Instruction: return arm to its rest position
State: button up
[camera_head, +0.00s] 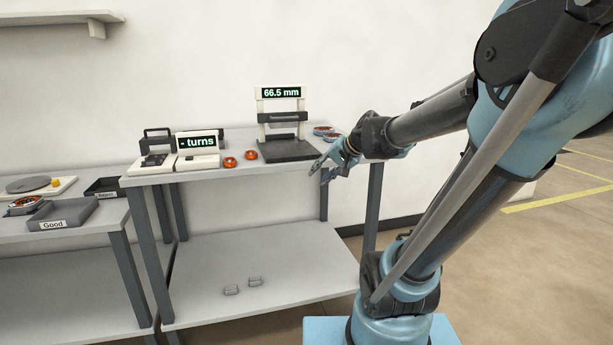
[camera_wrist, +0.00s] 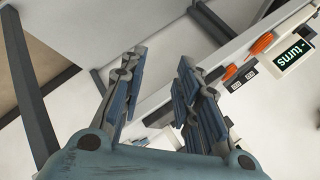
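My gripper (camera_head: 329,165) is at the end of my outstretched arm, just off the front right edge of the taller table (camera_head: 215,170). In the wrist view my gripper (camera_wrist: 160,80) shows its two blue-padded fingers spread apart with a clear gap between them. Nothing is held between the fingers. My arm crosses the right half of the head view from my blue base.
On the table are a gauge reading 66.5 mm (camera_head: 281,92), a "- turns" display (camera_head: 198,142), two orange spools (camera_head: 230,162) and more spools (camera_head: 324,131) at the back right. A lower table holds a "Good" tray (camera_head: 62,214). Floor at right is clear.

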jog(key=s+d+f+n+g+h, duration=0.1)
jog(key=s+d+f+g+h, duration=0.1)
jog(key=s+d+f, duration=0.5)
jog(key=s+d+f+n+g+h, duration=0.2)
jog(key=s+d+f+h, duration=0.2)
jog(key=s, duration=1)
jog(key=d+f, duration=0.3)
jog(key=f, duration=0.1)
jog(key=shift+s+f+n+g+h, duration=0.15)
jog(key=shift+f+n+g+h, duration=0.15)
jog(key=shift+w+f, duration=0.2)
jog(key=shift+w, duration=0.25)
